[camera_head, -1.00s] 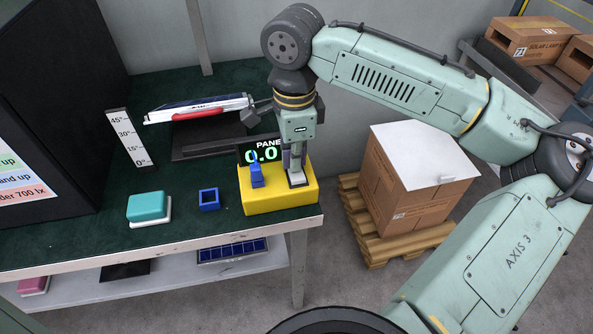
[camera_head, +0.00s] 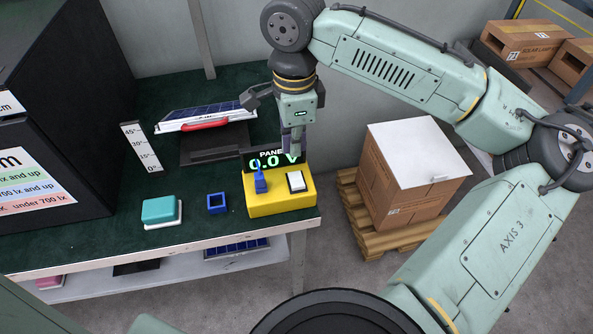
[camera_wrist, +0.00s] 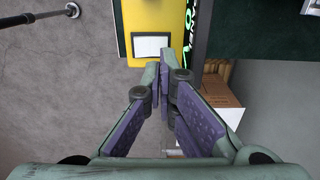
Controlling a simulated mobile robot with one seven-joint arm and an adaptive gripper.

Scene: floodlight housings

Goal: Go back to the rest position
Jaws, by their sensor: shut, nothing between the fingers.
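My gripper (camera_head: 292,148) is shut and empty, pointing down just above and behind the yellow box (camera_head: 270,207) at the right end of the green table. The box carries a blue switch (camera_head: 260,181), a white button plate (camera_head: 296,181) and a black display (camera_head: 267,162) reading 0.0 V. In the wrist view my gripper's fingers (camera_wrist: 165,62) are close together, apart from the white button plate (camera_wrist: 151,46). The yellow box (camera_wrist: 140,15) is at the top.
A tilted solar panel (camera_head: 207,115) with a red handle stands behind on the table. A teal block (camera_head: 161,210) and a blue square frame (camera_head: 217,203) lie in front. A large carton (camera_head: 413,180) stands on a pallet at right. An angle scale (camera_head: 141,147) stands at left.

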